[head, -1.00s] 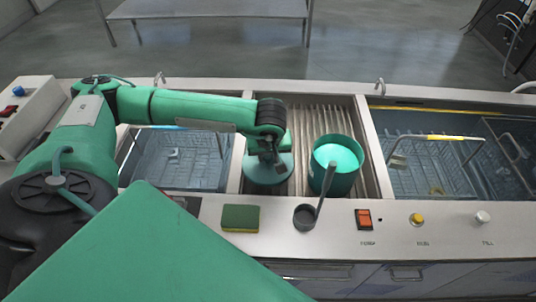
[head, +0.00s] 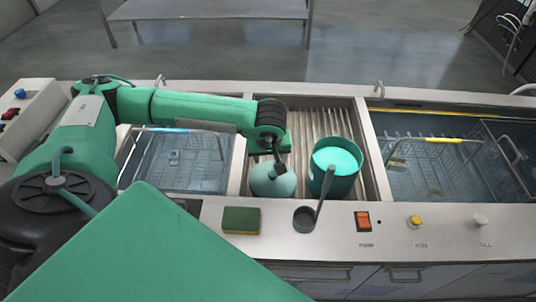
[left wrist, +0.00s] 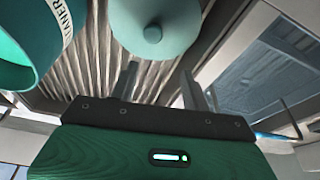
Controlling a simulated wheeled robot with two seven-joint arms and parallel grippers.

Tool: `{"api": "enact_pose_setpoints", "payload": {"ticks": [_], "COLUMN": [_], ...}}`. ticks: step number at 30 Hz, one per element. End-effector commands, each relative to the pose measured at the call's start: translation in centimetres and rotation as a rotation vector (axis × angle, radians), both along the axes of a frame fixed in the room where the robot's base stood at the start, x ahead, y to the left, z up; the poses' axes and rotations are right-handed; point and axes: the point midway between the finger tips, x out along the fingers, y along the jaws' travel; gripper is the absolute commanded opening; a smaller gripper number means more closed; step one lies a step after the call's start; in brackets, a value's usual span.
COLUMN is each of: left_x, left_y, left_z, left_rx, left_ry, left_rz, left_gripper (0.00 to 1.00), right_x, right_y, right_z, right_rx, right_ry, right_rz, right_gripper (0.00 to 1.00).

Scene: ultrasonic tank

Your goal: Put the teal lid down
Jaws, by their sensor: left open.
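The teal lid (head: 270,184), round with a small knob on top, lies on the ribbed draining surface (head: 305,120) between the two tanks, left of the teal tub (head: 334,182). In the left wrist view the lid (left wrist: 170,18) shows its knob, clear of my fingers. My left gripper (head: 280,168) is just above and behind the lid; its two fingers stand apart and empty in the left wrist view (left wrist: 162,88). The gripper and wrist hide a little of the lid's far side in the head view. My right gripper is not in view.
The tub stands close right of the lid, with lettering on its side. Wire baskets sit in the left tank (head: 180,160) and the right tank (head: 440,155).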

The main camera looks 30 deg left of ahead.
Motion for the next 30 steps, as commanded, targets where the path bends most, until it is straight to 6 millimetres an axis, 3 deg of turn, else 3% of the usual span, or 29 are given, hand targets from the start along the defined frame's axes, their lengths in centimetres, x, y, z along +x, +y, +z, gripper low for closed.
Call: {"api": "enact_pose_setpoints", "payload": {"ticks": [9,15,21,30], "left_x": [-1.5,-2.1,-2.3,-2.4], "left_y": [-1.4,-2.0,-2.1,-2.1], "left_z": [7.4,10.3,11.4,11.4], "left_rx": [-0.002,-0.002,-0.002,-0.001], "left_ry": [-0.008,-0.004,-0.003,-0.002], "left_rz": [-0.004,-0.002,-0.002,-0.002], "left_gripper": [0.48,0.48,0.48,0.48], "right_x": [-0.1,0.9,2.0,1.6], "right_y": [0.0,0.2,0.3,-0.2], "right_z": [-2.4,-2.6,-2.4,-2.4], "right_rx": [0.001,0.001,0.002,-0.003], "right_ry": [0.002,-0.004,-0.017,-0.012], "right_rz": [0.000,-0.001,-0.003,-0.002], "right_gripper": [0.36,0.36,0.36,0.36]}}
